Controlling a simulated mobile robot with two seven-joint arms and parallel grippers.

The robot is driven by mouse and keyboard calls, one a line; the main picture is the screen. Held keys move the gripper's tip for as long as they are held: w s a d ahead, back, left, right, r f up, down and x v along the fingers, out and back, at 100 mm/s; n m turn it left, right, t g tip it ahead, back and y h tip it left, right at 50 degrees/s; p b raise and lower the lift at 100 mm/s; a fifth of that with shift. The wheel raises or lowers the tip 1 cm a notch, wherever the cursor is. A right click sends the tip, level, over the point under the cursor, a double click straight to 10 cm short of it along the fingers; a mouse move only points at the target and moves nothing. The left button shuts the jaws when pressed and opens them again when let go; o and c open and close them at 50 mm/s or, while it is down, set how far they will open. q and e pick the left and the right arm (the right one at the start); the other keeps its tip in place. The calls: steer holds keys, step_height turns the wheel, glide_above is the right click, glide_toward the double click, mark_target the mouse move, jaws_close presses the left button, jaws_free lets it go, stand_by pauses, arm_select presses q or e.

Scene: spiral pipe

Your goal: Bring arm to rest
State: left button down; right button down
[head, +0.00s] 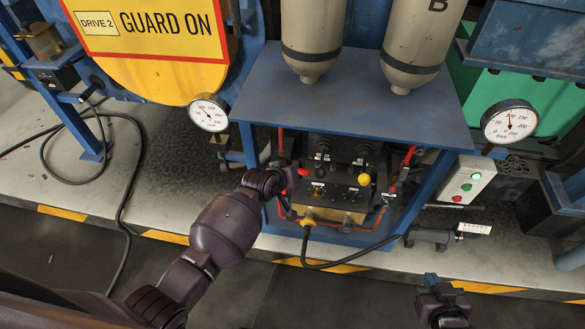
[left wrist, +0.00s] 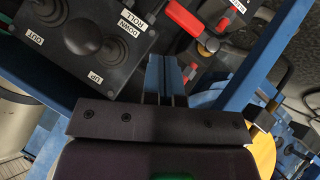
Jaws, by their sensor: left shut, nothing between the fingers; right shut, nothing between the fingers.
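My left arm comes in from the left in the head view and reaches the control panel (head: 335,196) under the blue shelf. Its gripper is mostly hidden there by the wrist. In the left wrist view the left gripper (left wrist: 166,72) has its blue fingers together with nothing between them. It is beside a black box with two black joysticks (left wrist: 95,42) and a red lever handle (left wrist: 190,22). I cannot tell whether it touches anything. My right gripper (head: 431,279) is shut and empty at the lower right of the head view, over the floor and apart from the panel.
The blue shelf (head: 345,100) carries two grey cylinders (head: 316,30) above the panel. A yellow knob (head: 364,179) stands up from the panel. Pressure gauges (head: 510,122) flank the shelf. A black cable (head: 340,264) loops in front. The dark floor (head: 330,300) in front is open.

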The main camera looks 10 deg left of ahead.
arm_select(q)
steer(key=a+r+m+t, duration=0.3)
steer(key=r+t, duration=0.1)
steer(key=r, duration=0.5)
steer(key=s+a+f+y, duration=0.1)
steer(key=s+a+f, duration=0.1)
steer(key=s+a, duration=0.4)
steer(key=s+a+f+g+y, duration=0.1)
steer(key=s+a, duration=0.4)
steer(key=s, duration=0.7)
steer(key=s+a+f+y, duration=0.3)
steer(key=s+a, duration=0.3)
steer(key=s, duration=0.3)
steer(key=shift+s+a+f, duration=0.25)
steer(key=shift+a+f, duration=0.1)
steer(key=shift+f, duration=0.5)
